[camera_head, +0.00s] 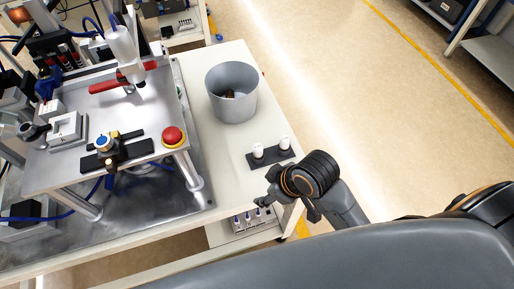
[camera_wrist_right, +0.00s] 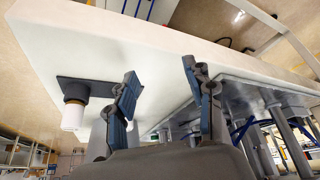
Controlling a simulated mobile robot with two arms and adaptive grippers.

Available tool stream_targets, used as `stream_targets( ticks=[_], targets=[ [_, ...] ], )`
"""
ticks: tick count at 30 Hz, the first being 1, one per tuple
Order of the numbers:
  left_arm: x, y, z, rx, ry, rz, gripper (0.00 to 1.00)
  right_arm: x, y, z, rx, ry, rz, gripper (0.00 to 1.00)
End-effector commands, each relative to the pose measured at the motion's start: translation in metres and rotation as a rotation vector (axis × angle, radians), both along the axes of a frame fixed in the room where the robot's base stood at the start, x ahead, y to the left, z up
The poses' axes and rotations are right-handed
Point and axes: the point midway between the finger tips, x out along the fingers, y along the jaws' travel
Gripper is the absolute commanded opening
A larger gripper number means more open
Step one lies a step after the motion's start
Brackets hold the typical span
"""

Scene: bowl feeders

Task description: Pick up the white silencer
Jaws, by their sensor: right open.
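Two white silencers stand upright on a dark holder plate (camera_head: 271,157) near the table's right edge. One is the left silencer (camera_head: 258,150), the other the right silencer (camera_head: 284,142). My right gripper (camera_head: 263,202) is just in front of the plate, at the table's edge, apart from both silencers. In the right wrist view, its two blue-padded fingers are spread with nothing between them (camera_wrist_right: 160,86). There, one white silencer (camera_wrist_right: 73,116) with a brown base shows on the dark plate (camera_wrist_right: 84,88), left of the fingers. My left gripper is not in view.
A grey bin (camera_head: 232,105) with something dark inside stands behind the plate. A metal workstation with a red emergency button (camera_head: 173,135) and clamps fills the left. The white tabletop (camera_head: 220,165) between workstation and plate is clear. Open floor lies right.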

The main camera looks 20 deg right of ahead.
Motion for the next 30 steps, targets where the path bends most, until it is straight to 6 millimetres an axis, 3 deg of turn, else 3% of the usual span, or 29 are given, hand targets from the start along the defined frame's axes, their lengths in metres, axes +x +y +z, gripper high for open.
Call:
stream_targets(
  ticks=[8,15,20,24,30],
  targets=[
    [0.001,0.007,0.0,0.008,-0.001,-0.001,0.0,0.035,0.043,0.025,-0.033,-0.088,0.402,0.53],
    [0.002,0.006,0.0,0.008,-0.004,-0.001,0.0,0.066,0.068,0.058,-0.177,-0.166,0.973,0.53],
    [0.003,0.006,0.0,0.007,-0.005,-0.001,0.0,0.086,0.056,0.08,-0.309,-0.161,1.326,0.53],
    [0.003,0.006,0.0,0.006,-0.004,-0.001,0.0,0.104,0.032,0.103,-0.41,-0.115,1.579,0.53],
    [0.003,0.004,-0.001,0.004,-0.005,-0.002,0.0,0.12,0.001,0.132,-0.482,-0.041,1.791,0.53]
  ],
)
